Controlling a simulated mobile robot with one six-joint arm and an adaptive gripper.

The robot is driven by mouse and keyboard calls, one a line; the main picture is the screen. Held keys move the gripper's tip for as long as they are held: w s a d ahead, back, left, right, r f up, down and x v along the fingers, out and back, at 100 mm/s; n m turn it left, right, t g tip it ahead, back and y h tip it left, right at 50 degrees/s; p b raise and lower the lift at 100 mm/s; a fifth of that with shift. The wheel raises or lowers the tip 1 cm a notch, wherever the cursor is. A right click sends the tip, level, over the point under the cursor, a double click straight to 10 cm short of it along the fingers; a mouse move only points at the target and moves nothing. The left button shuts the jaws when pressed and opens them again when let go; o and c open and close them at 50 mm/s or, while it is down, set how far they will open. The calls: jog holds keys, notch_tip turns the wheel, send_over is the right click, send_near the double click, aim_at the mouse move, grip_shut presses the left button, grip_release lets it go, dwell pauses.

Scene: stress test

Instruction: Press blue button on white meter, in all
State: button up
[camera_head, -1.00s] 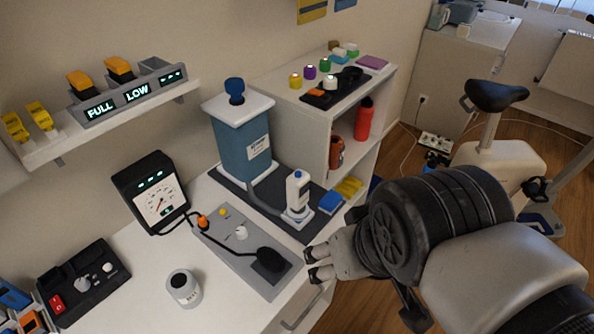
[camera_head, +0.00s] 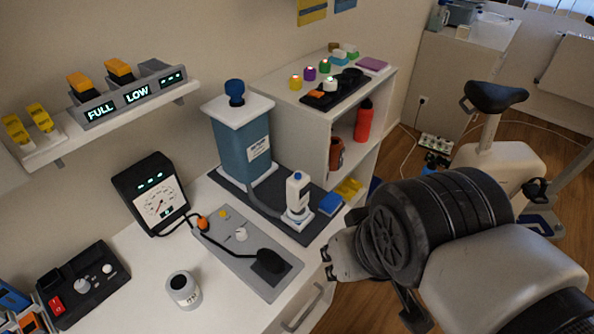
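The white meter (camera_head: 298,196) stands upright on a small white base on the dark mat beside the blue tank. A small blue button (camera_head: 297,175) shows at its top. My gripper (camera_head: 327,264) is to the right of and below the meter in the picture, near the counter's front edge, and apart from it. Its two dark fingertips point left with a gap between them, and nothing is held. The palm is partly hidden by my own arm.
A blue tank (camera_head: 242,150) with a blue knob stands behind the meter. A blue block (camera_head: 331,203) and a yellow item (camera_head: 349,187) lie to its right. A grey panel (camera_head: 229,240) with a black pad is in front. A white shelf unit (camera_head: 300,125) rises behind.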

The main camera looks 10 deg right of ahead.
grip_shut()
dwell(1.3)
